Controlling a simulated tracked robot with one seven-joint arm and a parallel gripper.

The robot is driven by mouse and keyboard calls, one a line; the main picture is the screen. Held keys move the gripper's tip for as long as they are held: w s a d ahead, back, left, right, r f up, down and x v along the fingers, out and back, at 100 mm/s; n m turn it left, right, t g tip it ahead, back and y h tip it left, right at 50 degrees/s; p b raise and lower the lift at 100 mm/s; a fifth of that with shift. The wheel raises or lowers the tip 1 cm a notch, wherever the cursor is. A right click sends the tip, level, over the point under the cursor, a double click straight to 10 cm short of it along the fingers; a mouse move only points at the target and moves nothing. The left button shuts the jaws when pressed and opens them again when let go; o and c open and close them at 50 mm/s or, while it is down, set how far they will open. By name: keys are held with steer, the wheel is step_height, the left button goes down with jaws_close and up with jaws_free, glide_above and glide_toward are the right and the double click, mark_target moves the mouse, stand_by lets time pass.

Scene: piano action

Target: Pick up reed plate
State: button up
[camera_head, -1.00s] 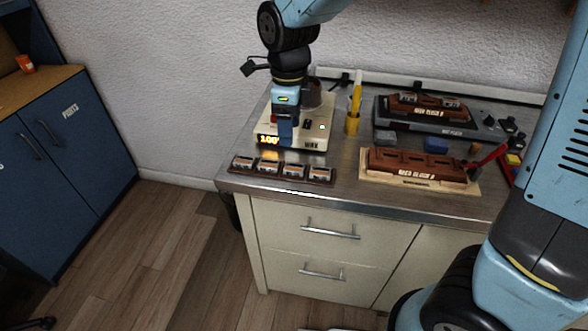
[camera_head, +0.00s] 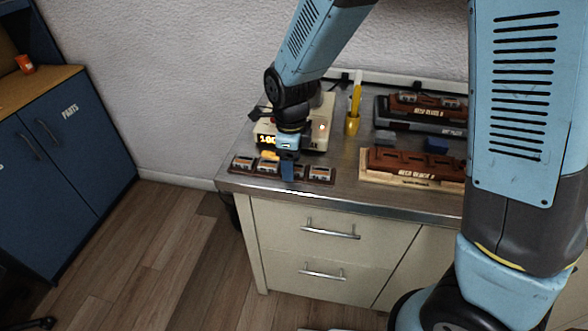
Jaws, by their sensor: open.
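Several small reed plates stand in a row in a dark tray (camera_head: 277,178) near the front left edge of the bench. The leftmost reed plate (camera_head: 242,163) and the rightmost reed plate (camera_head: 321,173) show clearly. Another reed plate (camera_head: 267,166) is second from the left. No plate is seen lifted.
The wax heater with a lit display (camera_head: 267,140) stands just behind the row. A brown reed block (camera_head: 410,165) sits on a wooden base; another (camera_head: 425,103) is behind. My arm hides the bench's right side.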

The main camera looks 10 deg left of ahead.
steer(key=shift+f, duration=0.15)
steer(key=c, duration=1.1)
steer(key=shift+c, duration=0.2)
